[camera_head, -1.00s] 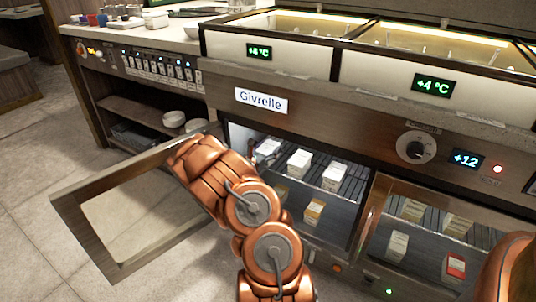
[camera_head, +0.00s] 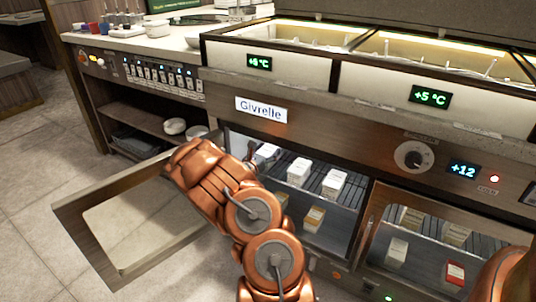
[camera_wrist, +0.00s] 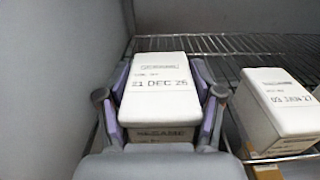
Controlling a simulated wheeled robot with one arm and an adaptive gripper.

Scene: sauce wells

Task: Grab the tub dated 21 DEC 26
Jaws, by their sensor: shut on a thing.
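In the wrist view, a white-lidded tub (camera_wrist: 160,82) printed "21 DEC 26" sits between the two fingers of my gripper (camera_wrist: 160,110). The fingers are shut on its sides. The tub's front reads what looks like "SESAME". In the head view, my arm reaches through the open left door of the counter fridge, and the tub (camera_head: 266,152) shows partly at the left end of the upper shelf. My fingers are mostly hidden there by my arm.
A tub (camera_wrist: 285,103) dated "03 JAN 27" stands to the right on the wire rack (camera_wrist: 225,43). The fridge wall (camera_wrist: 60,70) is close on the left. The open glass door (camera_head: 125,225) stands out left of my arm. More tubs are on a lower shelf.

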